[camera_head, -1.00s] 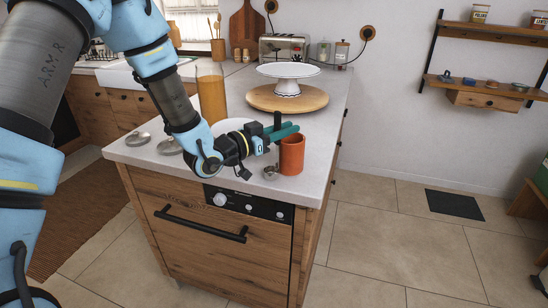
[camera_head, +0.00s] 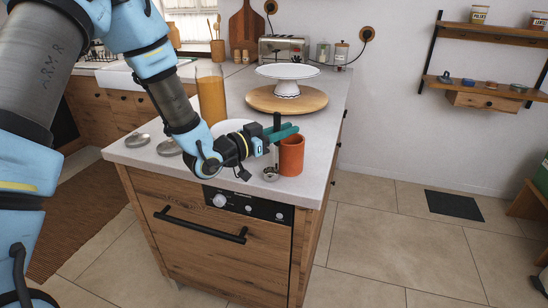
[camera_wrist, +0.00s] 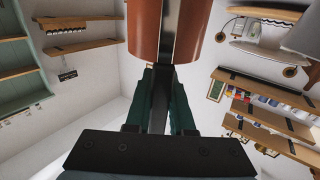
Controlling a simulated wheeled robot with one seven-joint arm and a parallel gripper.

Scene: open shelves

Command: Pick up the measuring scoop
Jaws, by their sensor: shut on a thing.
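The measuring scoop (camera_head: 271,174) has a small silver bowl low beside the orange-brown cup, near the counter's front edge. Its long dark handle stands upright between the teal fingers of my gripper (camera_head: 285,132). In the wrist view the handle (camera_wrist: 160,100) runs as a dark strip between the two fingers (camera_wrist: 159,78), which are shut on it. The head view does not show clearly whether the bowl touches the counter.
The orange-brown cup (camera_head: 291,155) stands close to the fingertips. A glass of orange liquid (camera_head: 211,95), a white plate (camera_head: 229,127) and two silver lids (camera_head: 137,140) are on the counter (camera_head: 313,185). A white cake stand (camera_head: 287,72) is behind on a round wooden board (camera_head: 262,97).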

